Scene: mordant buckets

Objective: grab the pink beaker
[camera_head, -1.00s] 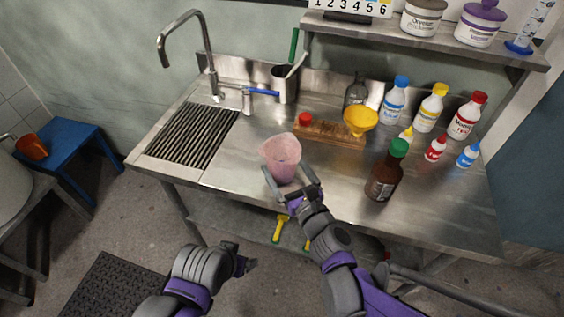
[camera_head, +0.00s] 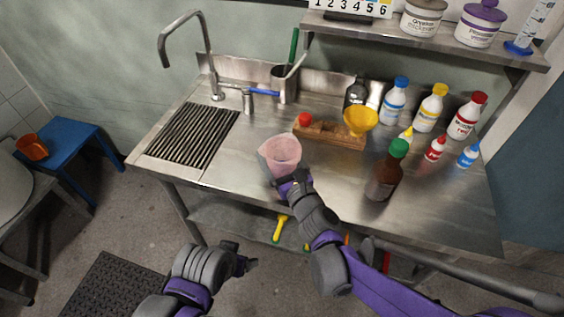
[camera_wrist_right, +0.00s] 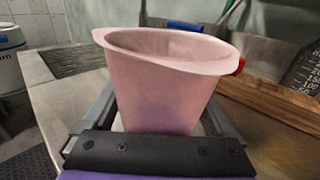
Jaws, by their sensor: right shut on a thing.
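The pink beaker (camera_head: 281,152) stands upright near the front of the steel counter, and it fills the middle of the right wrist view (camera_wrist_right: 165,80). My right gripper (camera_head: 284,172) is at the beaker from the front, with one finger along each side, shut on it. In the right wrist view the gripper's fingers (camera_wrist_right: 160,118) flank the beaker's body below its flared rim. The lower part of the beaker is hidden behind the gripper. My left gripper (camera_head: 246,262) is low in front of the counter, away from the beaker; its jaw opening is too small to tell.
A wooden rack (camera_head: 335,135) with a yellow funnel (camera_head: 361,120) sits behind the beaker. A brown bottle with a green cap (camera_head: 386,172) stands to the right. The drain grate (camera_head: 193,134) and tap (camera_head: 208,60) are left. Several bottles stand at the back right.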

